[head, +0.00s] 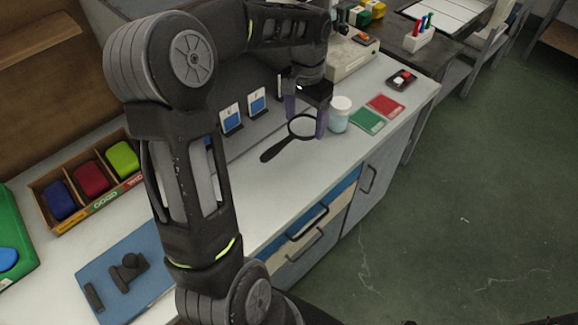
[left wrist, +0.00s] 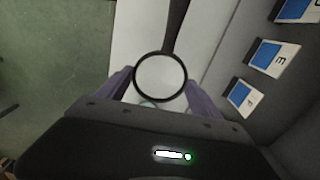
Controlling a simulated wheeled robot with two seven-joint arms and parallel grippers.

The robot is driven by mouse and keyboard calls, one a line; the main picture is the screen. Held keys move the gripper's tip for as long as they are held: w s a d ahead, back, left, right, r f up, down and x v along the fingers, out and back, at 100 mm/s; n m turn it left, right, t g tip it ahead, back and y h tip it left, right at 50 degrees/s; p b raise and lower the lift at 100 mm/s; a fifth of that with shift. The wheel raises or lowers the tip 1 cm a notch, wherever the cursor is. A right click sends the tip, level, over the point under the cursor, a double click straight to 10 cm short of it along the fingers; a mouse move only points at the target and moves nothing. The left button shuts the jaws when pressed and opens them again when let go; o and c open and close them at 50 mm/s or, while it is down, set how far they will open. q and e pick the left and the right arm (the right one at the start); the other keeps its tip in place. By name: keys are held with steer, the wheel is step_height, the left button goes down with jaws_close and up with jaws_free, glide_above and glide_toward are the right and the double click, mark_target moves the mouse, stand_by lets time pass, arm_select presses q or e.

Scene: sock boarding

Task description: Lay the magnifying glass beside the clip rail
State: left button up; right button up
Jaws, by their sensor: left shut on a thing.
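The black-rimmed magnifying glass (head: 274,152) is at the far part of the white counter, its handle pointing toward the lower left in the head view. My left gripper (head: 306,126) reaches down over it and is shut on its round rim, with one finger on each side. In the left wrist view the magnifying glass (left wrist: 174,28) shows its lens between the fingers and its handle pointing away. I cannot tell whether it touches the counter. Blue-and-white lettered cards (head: 231,118) stand in clips along the back wall, apparently the clip rail; they also show in the left wrist view (left wrist: 272,59). My right gripper is not in view.
A white-lidded jar (head: 339,114) stands just right of the gripper. Green (head: 368,121) and red (head: 386,105) squares lie beyond it. A box of coloured blocks (head: 92,180) and a blue mat (head: 125,275) are at the left. Counter below the handle is clear.

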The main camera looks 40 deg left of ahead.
arm_select(q)
steer(key=shift+m, duration=0.3)
glide_above(303, 156)
steer(key=shift+f, duration=3.15)
steer(key=shift+f+p, duration=0.4)
steer(key=shift+f, duration=1.45)
steer(key=shift+f, duration=0.1)
steer(key=shift+f, duration=0.15)
steer(key=o, duration=1.5)
steer(key=shift+c, duration=0.2)
